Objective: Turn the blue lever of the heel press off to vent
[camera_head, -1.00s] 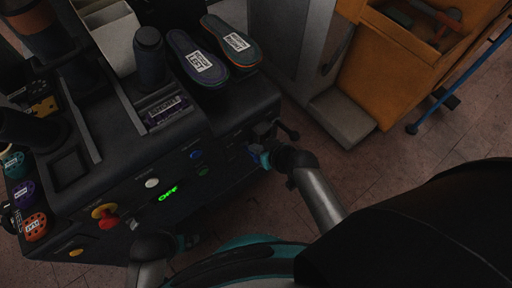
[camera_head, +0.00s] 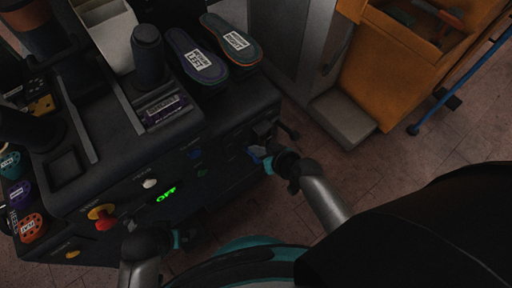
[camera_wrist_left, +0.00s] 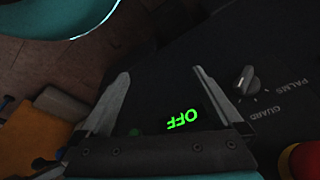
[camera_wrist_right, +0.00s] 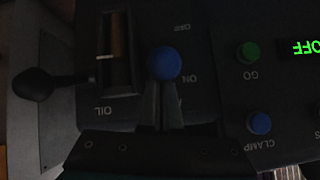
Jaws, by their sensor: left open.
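The blue lever (camera_head: 257,151) is on the dark panel at the right end of the press front. In the right wrist view, its round blue knob (camera_wrist_right: 164,63) sits between an upper OFF label and an ON label to its lower right. My right gripper (camera_head: 268,163) is at the lever. In the right wrist view, its fingers (camera_wrist_right: 164,100) are close together with their tips hidden behind the knob; they look shut on the lever. My left gripper (camera_head: 184,238) is open and empty before the press front; its spread fingers (camera_wrist_left: 165,95) face the panel.
A green OFF display (camera_head: 166,194), a red button (camera_head: 101,212) and a white knob (camera_head: 149,183) are on the press front. A black-handled lever (camera_wrist_right: 35,84) and a blue CLAMP button (camera_wrist_right: 260,123) flank the blue lever. Two insoles (camera_head: 199,60) lie on top.

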